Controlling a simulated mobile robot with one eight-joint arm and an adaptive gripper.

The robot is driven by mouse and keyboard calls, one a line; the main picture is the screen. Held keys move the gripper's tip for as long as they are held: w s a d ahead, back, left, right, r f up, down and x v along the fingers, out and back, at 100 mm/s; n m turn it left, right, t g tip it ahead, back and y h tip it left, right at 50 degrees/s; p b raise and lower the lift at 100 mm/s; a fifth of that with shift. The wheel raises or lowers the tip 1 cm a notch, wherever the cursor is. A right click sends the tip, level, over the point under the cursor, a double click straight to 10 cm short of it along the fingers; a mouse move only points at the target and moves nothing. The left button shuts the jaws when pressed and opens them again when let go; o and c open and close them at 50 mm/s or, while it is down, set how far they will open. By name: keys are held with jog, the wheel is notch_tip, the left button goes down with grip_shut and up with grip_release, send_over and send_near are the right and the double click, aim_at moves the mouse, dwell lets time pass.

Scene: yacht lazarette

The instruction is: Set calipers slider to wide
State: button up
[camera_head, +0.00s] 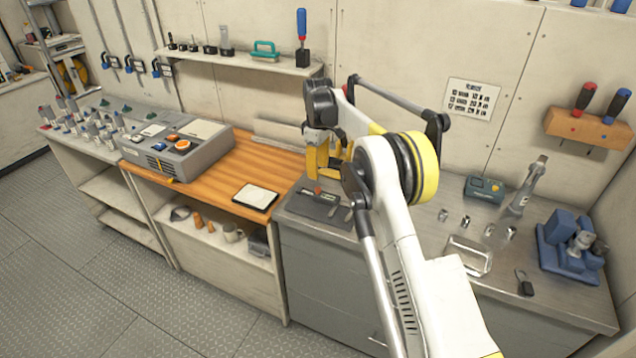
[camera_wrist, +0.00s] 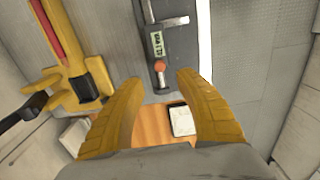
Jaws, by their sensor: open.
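The calipers (camera_head: 328,196) lie on a dark grey base on the grey worktop, below my gripper (camera_head: 322,172). In the wrist view the calipers show a small lit display (camera_wrist: 157,42), a metal jaw (camera_wrist: 175,21) sticking out to the right, and an orange-red round knob (camera_wrist: 160,66). My gripper (camera_wrist: 157,84) is open, its yellow fingers spread on either side below the knob in that view. The knob appears between the fingertips, and no contact shows. The slider's exact setting is too small to read. My arm hides part of the worktop in the head view.
A wooden bench section (camera_head: 225,178) with a tablet-like pad (camera_head: 255,197) and a grey control box (camera_head: 178,148) lies left. Small metal parts, a metal tray (camera_head: 468,256) and a blue vise (camera_head: 570,247) stand right. A shelf (camera_head: 238,62) hangs behind.

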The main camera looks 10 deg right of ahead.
jog(key=shift+r, duration=1.95)
jog(key=shift+r, duration=0.1)
jog(key=s+d+r+m+t+b, duration=0.1)
jog(key=s+r+m+t+b, duration=0.15)
jog(key=s+r, duration=0.55)
jog(key=s+d+r+m+t+b, duration=0.1)
jog(key=s+r+m, duration=0.2)
jog(key=s+r, duration=0.55)
jog(key=s+f+m+t+b, duration=0.1)
jog(key=s+f, duration=0.3)
jog(key=s, duration=0.5)
jog(key=s+d+f+m+t+b, duration=0.1)
jog(key=s+f+m, duration=0.1)
jog(key=s+f, duration=0.3)
jog(key=s+f+m+t+b, duration=0.1)
jog(key=s+f, duration=0.4)
jog(key=s, duration=0.9)
jog(key=shift+d+m+t, duration=0.2)
jog(key=shift+m+t, duration=0.15)
jog(key=shift+m, duration=0.3)
